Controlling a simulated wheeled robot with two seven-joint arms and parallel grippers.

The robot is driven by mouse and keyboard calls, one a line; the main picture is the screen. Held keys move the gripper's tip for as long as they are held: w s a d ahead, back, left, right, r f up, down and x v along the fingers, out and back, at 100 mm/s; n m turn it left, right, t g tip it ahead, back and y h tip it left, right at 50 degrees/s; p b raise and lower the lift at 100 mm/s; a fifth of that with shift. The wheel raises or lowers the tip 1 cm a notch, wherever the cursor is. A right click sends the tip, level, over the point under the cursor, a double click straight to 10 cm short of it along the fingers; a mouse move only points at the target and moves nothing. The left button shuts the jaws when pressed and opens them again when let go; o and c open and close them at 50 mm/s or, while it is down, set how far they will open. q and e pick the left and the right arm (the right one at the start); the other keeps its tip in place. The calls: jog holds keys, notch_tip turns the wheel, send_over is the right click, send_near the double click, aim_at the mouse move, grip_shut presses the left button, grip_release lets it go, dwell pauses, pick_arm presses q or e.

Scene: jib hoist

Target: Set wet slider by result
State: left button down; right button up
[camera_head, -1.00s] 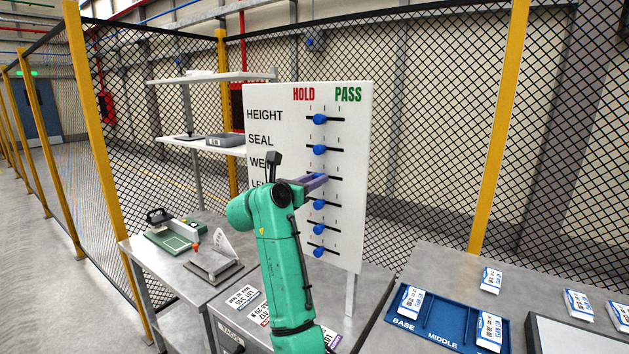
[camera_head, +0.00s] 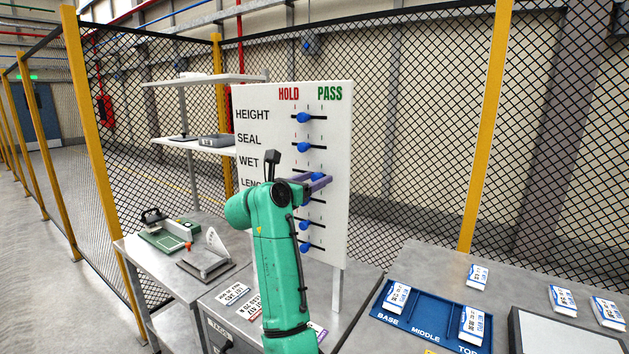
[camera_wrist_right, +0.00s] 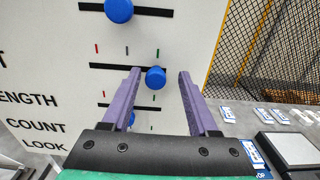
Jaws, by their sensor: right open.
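The white slider board (camera_head: 335,225) has HOLD and PASS columns and rows of blue knobs. The wet slider knob (camera_head: 318,176) sits at the right, PASS end of its slot. In the right wrist view this wet knob (camera_wrist_right: 155,77) lies just below the green tick. My right gripper (camera_head: 325,181) is at the WET row, open, with its purple fingers on either side of the knob. In the wrist view there is a gap between the knob and the right finger. My left gripper is not in view.
The length knob (camera_wrist_right: 130,118) is partly behind a finger. A blue tray (camera_head: 424,322) with printed packs stands on the right table. A green device (camera_head: 167,235) stands on the left bench. Shelves (camera_head: 206,80) are behind the board's left side. Mesh fencing surrounds the area.

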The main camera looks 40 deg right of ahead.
jog(key=b+v, duration=0.5)
jog(key=v, duration=0.9)
jog(key=shift+s, duration=0.15)
jog(key=shift+a, duration=0.15)
